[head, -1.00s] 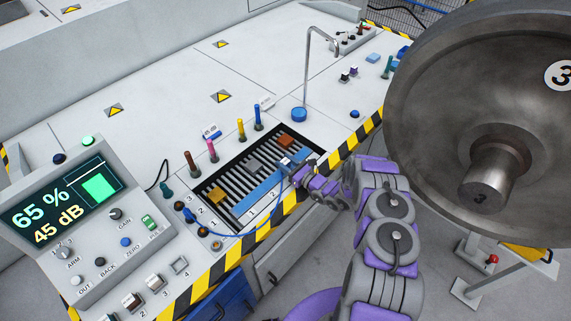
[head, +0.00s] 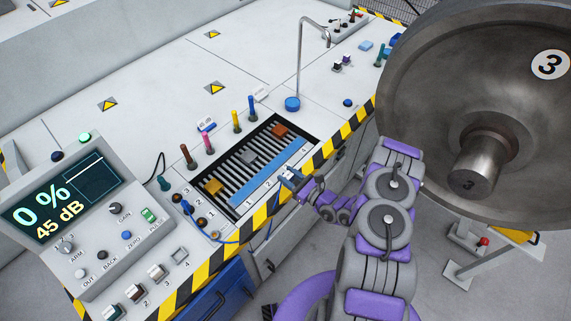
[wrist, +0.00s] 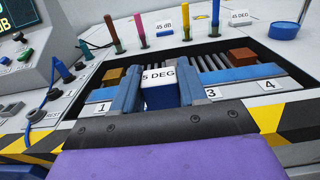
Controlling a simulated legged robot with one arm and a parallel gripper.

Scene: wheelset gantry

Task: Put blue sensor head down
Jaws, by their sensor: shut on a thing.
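The blue sensor head (wrist: 158,97) has a white top label that reads "5 DEG", with its left part cut off by a jaw. My gripper (wrist: 160,92) is shut on it, with one blue-grey jaw on each side. In the head view my gripper (head: 289,177) is at the front edge of the slatted tray (head: 222,186), beside the blue strip (head: 270,171). The sensor head is hard to make out there. Whether it touches anything beneath is hidden. A blue cable runs from the console sockets toward my gripper.
Orange-brown blocks (head: 280,130) and a grey block (head: 249,156) sit in the tray. Coloured pegs (head: 237,122) stand behind it. The console screen (head: 60,209) reads 0 % and 45 dB. A large wheel (head: 470,100) is close on the right. The bench behind is mostly clear.

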